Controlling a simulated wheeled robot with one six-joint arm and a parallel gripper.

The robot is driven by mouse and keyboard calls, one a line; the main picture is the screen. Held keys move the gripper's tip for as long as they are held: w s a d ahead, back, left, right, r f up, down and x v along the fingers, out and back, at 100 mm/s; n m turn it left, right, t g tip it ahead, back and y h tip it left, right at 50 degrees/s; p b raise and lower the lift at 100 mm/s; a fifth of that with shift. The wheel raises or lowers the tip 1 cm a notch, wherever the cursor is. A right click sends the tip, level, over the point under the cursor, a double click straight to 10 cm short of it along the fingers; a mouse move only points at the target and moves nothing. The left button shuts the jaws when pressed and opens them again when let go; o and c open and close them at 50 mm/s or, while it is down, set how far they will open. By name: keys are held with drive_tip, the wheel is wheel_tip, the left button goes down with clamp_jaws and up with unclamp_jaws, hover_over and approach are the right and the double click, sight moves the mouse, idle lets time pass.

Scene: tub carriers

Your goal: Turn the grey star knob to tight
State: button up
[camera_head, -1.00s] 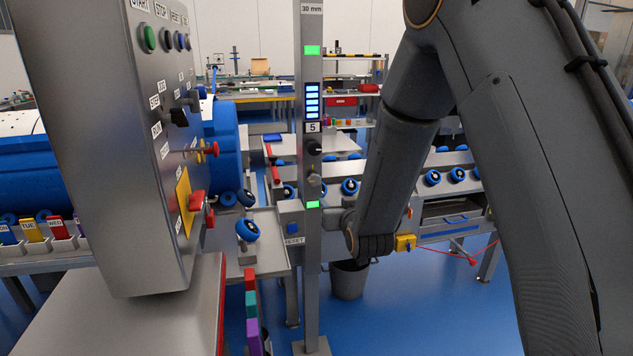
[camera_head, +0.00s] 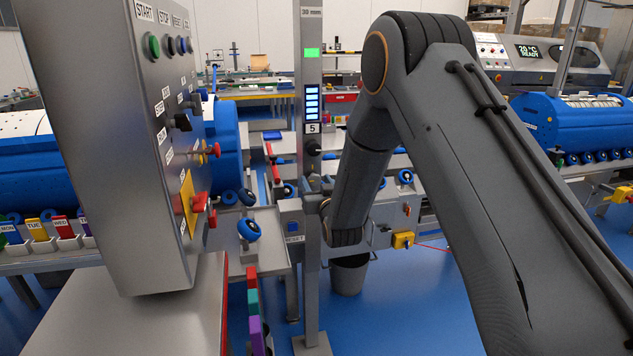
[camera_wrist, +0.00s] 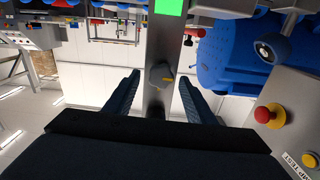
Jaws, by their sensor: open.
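The grey star knob (camera_wrist: 162,75) sits on the face of the upright metal post (camera_wrist: 158,45) in the wrist view, with a small yellow mark on it. My gripper (camera_wrist: 159,78) is open, with one dark finger on each side of the knob and visible gaps between. I cannot tell whether the fingertips reach past the knob. In the head view my gripper (camera_head: 315,187) is at the post (camera_head: 312,260) and hides the grey knob. A black knob (camera_head: 313,147) sits above it, under the number 5 label.
A control panel (camera_head: 150,220) with buttons and a red handle stands left of the post. A green light (camera_head: 312,52) is lit on the post. A blue RESET button (camera_head: 293,227) is beside it. A red mushroom button (camera_wrist: 264,115) is right in the wrist view.

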drive_tip(key=shift+w, duration=0.1)
drive_tip(key=c, duration=1)
drive_tip(key=shift+c, duration=0.2)
drive_tip(key=shift+m+b, duration=0.3)
drive_tip(key=shift+m, duration=0.1)
drive_tip(key=m+b, duration=0.2)
drive_tip(key=m, duration=0.1)
drive_tip(key=shift+f+m, duration=0.15)
drive_tip(key=shift+m, duration=0.25)
drive_tip(key=m+b, duration=0.3)
drive_tip(key=m, duration=0.1)
drive_tip(key=shift+d+m, duration=0.1)
drive_tip(key=shift+m, duration=0.2)
drive_tip(key=m+b, duration=0.2)
drive_tip(key=m, duration=0.2)
drive_tip(key=shift+d+f, duration=0.1)
drive_tip(key=shift+f, duration=0.05)
drive_tip(key=shift+m+b, duration=1.15)
drive_tip(key=shift+m, duration=0.95)
